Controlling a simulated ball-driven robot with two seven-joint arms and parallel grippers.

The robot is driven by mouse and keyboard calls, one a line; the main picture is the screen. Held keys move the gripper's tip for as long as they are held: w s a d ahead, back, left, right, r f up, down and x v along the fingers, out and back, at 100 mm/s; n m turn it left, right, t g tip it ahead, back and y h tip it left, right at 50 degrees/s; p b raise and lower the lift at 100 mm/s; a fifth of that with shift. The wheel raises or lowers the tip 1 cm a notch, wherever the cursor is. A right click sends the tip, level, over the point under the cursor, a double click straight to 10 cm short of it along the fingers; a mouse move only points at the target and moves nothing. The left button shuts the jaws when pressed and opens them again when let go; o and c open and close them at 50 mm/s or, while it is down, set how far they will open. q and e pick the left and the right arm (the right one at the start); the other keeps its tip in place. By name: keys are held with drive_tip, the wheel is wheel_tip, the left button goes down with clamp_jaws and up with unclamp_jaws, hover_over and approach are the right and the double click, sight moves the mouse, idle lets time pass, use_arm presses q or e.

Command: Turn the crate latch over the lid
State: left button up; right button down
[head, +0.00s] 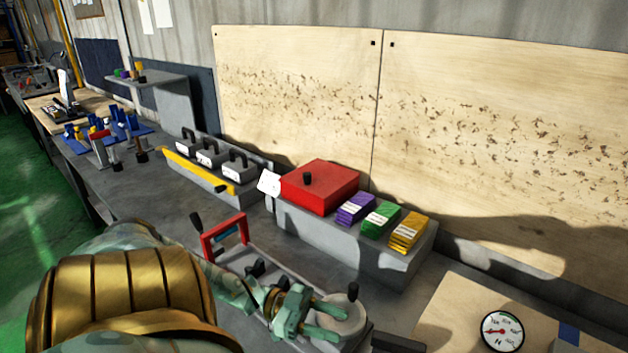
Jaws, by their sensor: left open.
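I cannot tell for certain which part is the crate latch. A red box or lid (322,186) with a black knob on top sits on a grey block. Left of it, a long grey case (232,197) holds three grey blocks with dark handles, and a yellow bar (200,171) runs along its front. My left gripper (338,322) is open, its green fingers pointing right at the bottom centre. They overlap a round grey piece (350,306) with a black knob; I cannot tell if they touch it. My right gripper is not in view.
Purple, green and yellow stacks (381,218) lie right of the red box. A red-framed handle (224,236) and black knobs stand close to my left arm. A dial gauge (502,331) is at the lower right. The bench at left centre has some free room.

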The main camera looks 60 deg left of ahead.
use_arm(q)
drive_tip(key=v, duration=0.3)
drive_tip(key=shift+s+a, duration=0.2)
drive_tip(key=shift+a, duration=0.15)
idle(0.3)
